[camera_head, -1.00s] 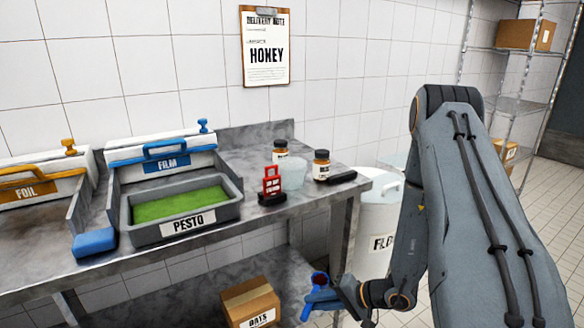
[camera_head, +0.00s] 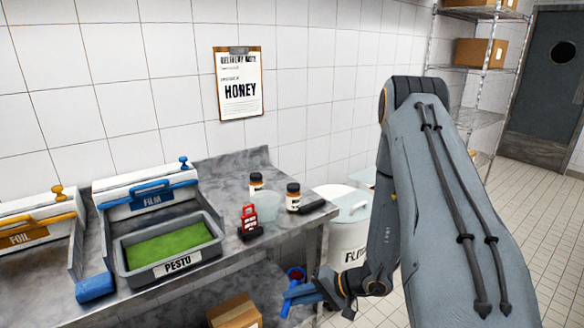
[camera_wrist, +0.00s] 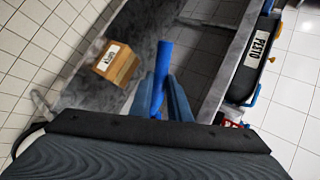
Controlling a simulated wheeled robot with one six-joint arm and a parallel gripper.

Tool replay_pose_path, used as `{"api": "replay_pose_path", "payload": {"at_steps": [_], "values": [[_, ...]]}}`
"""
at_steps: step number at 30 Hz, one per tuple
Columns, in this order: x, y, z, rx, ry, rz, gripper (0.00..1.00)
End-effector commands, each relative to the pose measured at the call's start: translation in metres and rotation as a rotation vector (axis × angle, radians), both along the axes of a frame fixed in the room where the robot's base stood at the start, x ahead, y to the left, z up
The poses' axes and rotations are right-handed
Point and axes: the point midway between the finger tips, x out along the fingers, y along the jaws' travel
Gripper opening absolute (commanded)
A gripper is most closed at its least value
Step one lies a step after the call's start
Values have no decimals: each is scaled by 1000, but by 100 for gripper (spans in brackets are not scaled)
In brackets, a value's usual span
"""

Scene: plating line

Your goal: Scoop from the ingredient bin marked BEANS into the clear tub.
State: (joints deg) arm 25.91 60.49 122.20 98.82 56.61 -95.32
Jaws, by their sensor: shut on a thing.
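My gripper (camera_head: 306,295) is shut on the handle of a blue scoop (camera_head: 293,285), held low in front of the steel bench. The scoop's bowl has something dark red in it, too small to make out. In the wrist view the blue scoop handle (camera_wrist: 163,65) stands between the two fingers (camera_wrist: 160,97); the bowl is not clear there. A clear tub (camera_head: 265,206) stands on the right end of the bench, above and left of my gripper and apart from it. No bin marked BEANS is in view.
A grey PESTO bin (camera_head: 205,250) with green filling sits on the bench. Two brown jars (camera_head: 293,199), a red tag stand (camera_head: 249,222) and a black object (camera_head: 313,207) are close to the tub. A cardboard box (camera_head: 235,311) is below. A white drum (camera_head: 350,236) stands right of the bench.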

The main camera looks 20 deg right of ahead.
Motion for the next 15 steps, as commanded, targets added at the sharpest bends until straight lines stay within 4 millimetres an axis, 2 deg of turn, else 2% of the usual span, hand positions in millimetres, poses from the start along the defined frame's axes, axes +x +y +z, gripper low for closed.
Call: {"api": "replay_pose_path", "payload": {"at_steps": [8,11,15], "values": [[18,-13,41,-12,-2,201,0],[28,-18,64,-15,-3,312,0],[46,-28,109,-18,0,528,0]]}}
